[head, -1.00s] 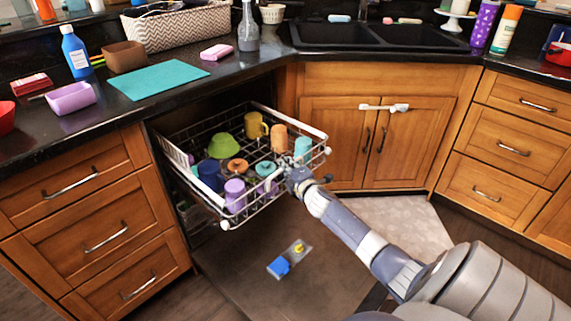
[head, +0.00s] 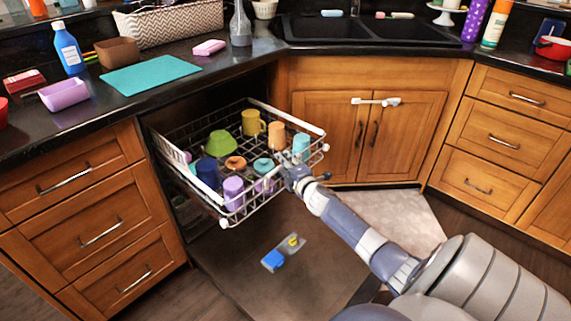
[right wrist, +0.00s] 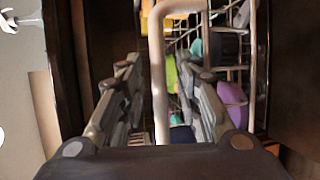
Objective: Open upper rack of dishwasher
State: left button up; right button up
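The upper rack (head: 288,192) of the dishwasher is a white wire basket and stands well out of the cabinet opening. It holds several cups and bowls, among them a green bowl (head: 222,143), a yellow mug (head: 253,123) and a purple cup (head: 233,190). My right gripper (head: 287,172) is at the rack's front side. In the right wrist view its two fingers (right wrist: 158,65) stand apart on either side of a pale rack bar (right wrist: 157,85), with gaps visible beside it. My left gripper is not in view.
The dishwasher door (head: 235,265) lies folded down below the rack, with a small blue and yellow item (head: 275,258) on it. Wooden drawers (head: 100,232) stand left, sink cupboard doors (head: 325,130) behind right. The black counter (head: 90,115) runs above.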

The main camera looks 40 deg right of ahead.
jog(key=v, duration=1.2)
dwell(0.6)
